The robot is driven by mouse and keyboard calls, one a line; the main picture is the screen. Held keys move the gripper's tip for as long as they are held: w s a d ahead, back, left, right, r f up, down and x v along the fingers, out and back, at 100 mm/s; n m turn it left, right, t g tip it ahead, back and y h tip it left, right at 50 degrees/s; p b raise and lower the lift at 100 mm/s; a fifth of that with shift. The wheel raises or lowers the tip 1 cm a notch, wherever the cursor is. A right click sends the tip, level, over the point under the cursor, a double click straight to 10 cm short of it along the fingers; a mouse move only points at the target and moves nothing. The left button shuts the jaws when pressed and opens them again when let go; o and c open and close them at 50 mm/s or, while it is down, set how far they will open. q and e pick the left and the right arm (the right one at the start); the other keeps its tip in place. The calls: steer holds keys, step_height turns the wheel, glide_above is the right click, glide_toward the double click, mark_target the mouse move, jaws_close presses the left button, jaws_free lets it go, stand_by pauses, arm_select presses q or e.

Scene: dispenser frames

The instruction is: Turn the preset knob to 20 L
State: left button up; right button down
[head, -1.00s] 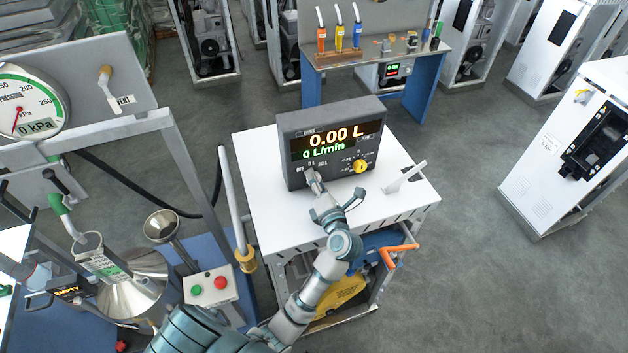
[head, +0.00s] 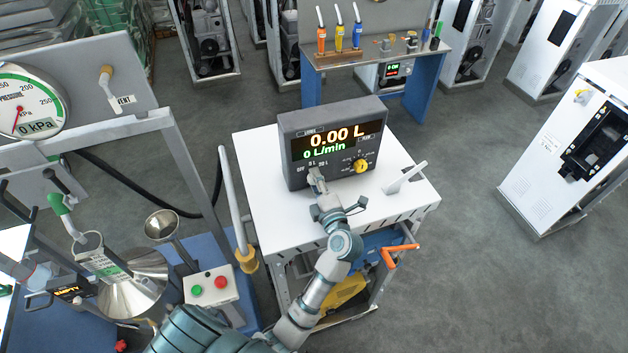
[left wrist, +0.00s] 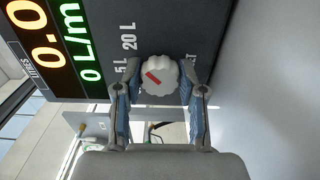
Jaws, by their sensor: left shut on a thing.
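The meter box (head: 290,150) is dark grey and reads 0.00 L and 0 L/min. My left gripper (head: 316,178) is at the lower left of its face and hides the preset knob in the head view. In the left wrist view the pale, ridged preset knob (left wrist: 160,76) sits between the fingertips of my left gripper (left wrist: 160,91), which is shut on it. Its red mark slants to the upper left of the picture, toward the side with the 5 L and 20 L (left wrist: 129,36) labels. The exact setting cannot be told. My right gripper is out of view.
A yellow knob (head: 361,166) is on the right of the meter face. The meter stands on a white table (head: 260,170) with a pale lever (head: 405,178) at its right. A button box (head: 210,286) and a steel funnel (head: 162,225) are at left.

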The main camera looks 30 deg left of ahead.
arm_select(q)
steer(key=shift+d+f, duration=0.15)
steer(key=shift+f, duration=0.1)
steer(key=o, duration=1.1)
steer(key=shift+w+d, duration=0.1)
steer(key=shift+o, duration=0.2)
steer(key=shift+w+d+r, duration=0.1)
steer(key=shift+d, duration=0.25)
steer(key=v, duration=1.1)
steer(key=shift+s, duration=0.2)
steer(key=shift+s+d, duration=0.15)
steer(key=shift+d, duration=0.35)
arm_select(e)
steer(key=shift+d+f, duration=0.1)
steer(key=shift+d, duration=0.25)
arm_select(q)
steer(key=shift+a, duration=0.4)
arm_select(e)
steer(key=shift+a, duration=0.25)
